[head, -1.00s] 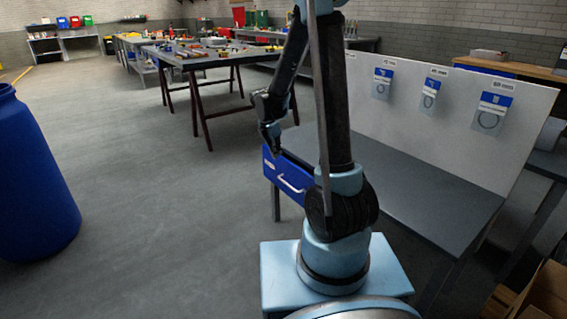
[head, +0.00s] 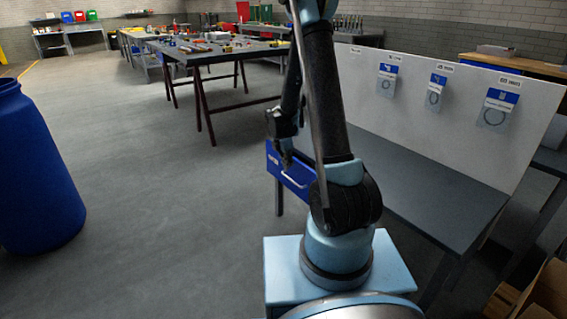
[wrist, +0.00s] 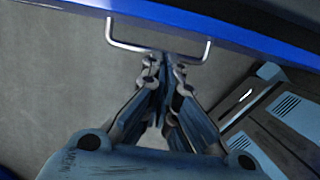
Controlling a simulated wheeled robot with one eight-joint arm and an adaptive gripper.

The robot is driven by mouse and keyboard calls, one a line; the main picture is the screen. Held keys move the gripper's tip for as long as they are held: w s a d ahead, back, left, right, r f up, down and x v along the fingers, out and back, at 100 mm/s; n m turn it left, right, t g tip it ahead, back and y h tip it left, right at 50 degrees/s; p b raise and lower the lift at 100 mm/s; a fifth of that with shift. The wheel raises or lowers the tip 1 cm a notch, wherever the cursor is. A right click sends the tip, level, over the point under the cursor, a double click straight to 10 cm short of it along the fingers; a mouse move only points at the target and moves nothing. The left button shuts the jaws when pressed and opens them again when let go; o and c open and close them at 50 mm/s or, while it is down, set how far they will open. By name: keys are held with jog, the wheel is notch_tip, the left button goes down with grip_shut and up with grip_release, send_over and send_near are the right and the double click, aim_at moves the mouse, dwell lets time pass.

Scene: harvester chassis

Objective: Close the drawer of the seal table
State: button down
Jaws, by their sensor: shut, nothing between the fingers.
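The seal table (head: 430,190) is a grey bench with a white back panel. Its blue drawer (head: 274,163) is at the table's left end, with a pale bar handle (head: 294,181) on the front. My arm covers part of the drawer, so how far it stands out is hard to tell. My gripper (head: 287,162) is shut and empty, just in front of the drawer front. In the wrist view the closed fingertips (wrist: 164,62) lie at the middle of the handle bar (wrist: 135,48), below the blue front (wrist: 235,25); contact is unclear.
A blue barrel (head: 35,170) stands at the left. A workbench with tools (head: 215,52) is at the back, with dark red trestle legs. A cardboard box (head: 545,295) lies at the bottom right. The floor between barrel and drawer is clear.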

jog(key=shift+w+d, duration=0.55)
jog(key=shift+d, duration=0.35)
